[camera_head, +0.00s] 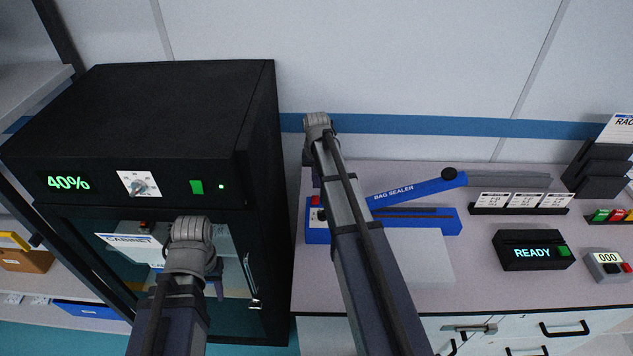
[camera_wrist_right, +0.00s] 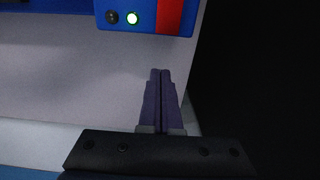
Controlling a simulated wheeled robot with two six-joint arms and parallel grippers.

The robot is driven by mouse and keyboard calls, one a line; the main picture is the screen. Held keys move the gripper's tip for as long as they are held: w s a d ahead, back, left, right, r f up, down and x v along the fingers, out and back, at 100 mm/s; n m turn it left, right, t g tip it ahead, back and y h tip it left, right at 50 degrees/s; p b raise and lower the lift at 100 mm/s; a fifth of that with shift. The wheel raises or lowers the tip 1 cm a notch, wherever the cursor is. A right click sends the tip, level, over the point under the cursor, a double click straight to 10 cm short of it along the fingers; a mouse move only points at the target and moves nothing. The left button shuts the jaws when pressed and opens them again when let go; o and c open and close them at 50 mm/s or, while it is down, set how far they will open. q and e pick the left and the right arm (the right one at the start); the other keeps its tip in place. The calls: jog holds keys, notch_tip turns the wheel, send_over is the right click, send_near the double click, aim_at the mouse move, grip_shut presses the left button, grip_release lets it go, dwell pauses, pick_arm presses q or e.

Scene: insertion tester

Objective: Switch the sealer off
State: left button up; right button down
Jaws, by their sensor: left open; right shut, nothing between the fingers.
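The blue bag sealer (camera_head: 410,222) stands on the bench, its labelled lever arm (camera_head: 405,192) raised at a slant. My right arm crosses in front of it and hides part of its left side.
A black cabinet (camera_head: 150,110) showing 40% stands at left, with a dial (camera_head: 138,184) and a handle (camera_head: 252,280). A READY box (camera_head: 533,250), a counter (camera_head: 606,266) and a label holder (camera_head: 519,203) are on the right of the bench. Bare bench top lies before the sealer.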

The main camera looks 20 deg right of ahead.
aim_at(315, 200)
pick_arm(q)
jog(key=shift+r+p, duration=0.55)
jog(key=shift+p, duration=0.55)
pick_arm(e)
jog(key=s, duration=0.1)
jog(key=s+a, duration=0.1)
jog(key=s+r, duration=0.1)
jog(key=shift+s+a, duration=0.25)
jog(key=shift+a, duration=0.1)
